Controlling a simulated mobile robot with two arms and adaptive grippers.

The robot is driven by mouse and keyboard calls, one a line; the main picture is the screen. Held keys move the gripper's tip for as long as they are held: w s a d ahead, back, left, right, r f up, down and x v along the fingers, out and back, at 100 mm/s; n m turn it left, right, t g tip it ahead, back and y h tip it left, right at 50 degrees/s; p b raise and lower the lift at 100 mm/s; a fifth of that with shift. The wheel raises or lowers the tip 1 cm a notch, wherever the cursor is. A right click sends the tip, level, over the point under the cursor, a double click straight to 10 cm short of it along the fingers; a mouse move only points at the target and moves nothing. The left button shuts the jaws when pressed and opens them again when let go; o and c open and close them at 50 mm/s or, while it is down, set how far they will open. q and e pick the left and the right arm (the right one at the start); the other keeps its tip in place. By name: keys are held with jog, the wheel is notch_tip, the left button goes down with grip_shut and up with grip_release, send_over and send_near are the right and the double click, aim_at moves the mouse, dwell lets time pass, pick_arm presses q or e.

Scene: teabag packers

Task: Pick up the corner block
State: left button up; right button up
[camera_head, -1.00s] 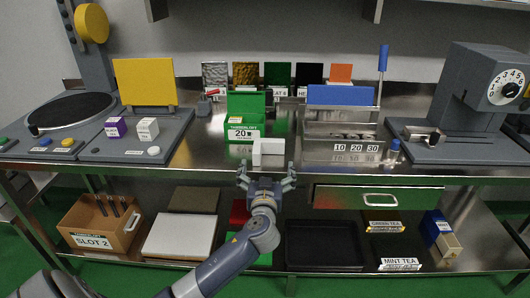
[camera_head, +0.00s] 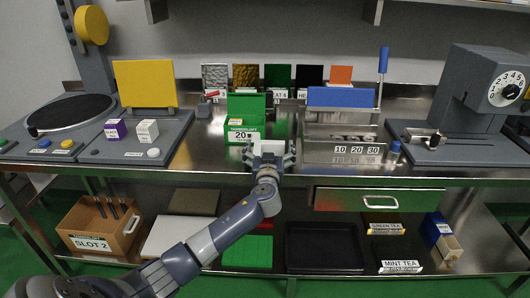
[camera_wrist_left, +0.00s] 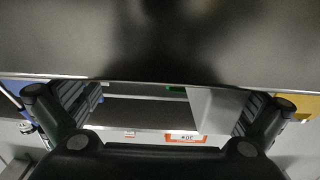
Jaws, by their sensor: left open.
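The corner block looks like a small white angled piece (camera_head: 269,146) at the front edge of the steel table (camera_head: 215,168), just in front of the green box. My left gripper (camera_head: 269,156) is open at the table edge, one finger on each side of the block, and partly hides it. In the left wrist view a pale grey upright piece (camera_wrist_left: 214,108), likely the block, stands between the open fingers (camera_wrist_left: 165,108), nearer the right one. I cannot tell if a finger touches it. My right gripper is not in view.
The green box (camera_head: 246,118) stands just behind the block. A steel holder with a blue panel (camera_head: 340,97) is close on the right, and a grey station with a yellow panel (camera_head: 145,83) on the left. A green drawer (camera_head: 335,199) is under the tabletop.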

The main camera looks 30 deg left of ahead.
pick_arm(q)
jog(key=shift+w+a, duration=0.15)
jog(key=shift+w, duration=0.05)
jog(key=c, duration=1.1)
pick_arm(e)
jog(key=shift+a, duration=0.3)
pick_arm(q)
jog(key=shift+r, duration=0.1)
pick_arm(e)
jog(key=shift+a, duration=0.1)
pick_arm(q)
jog(key=shift+r, duration=0.1)
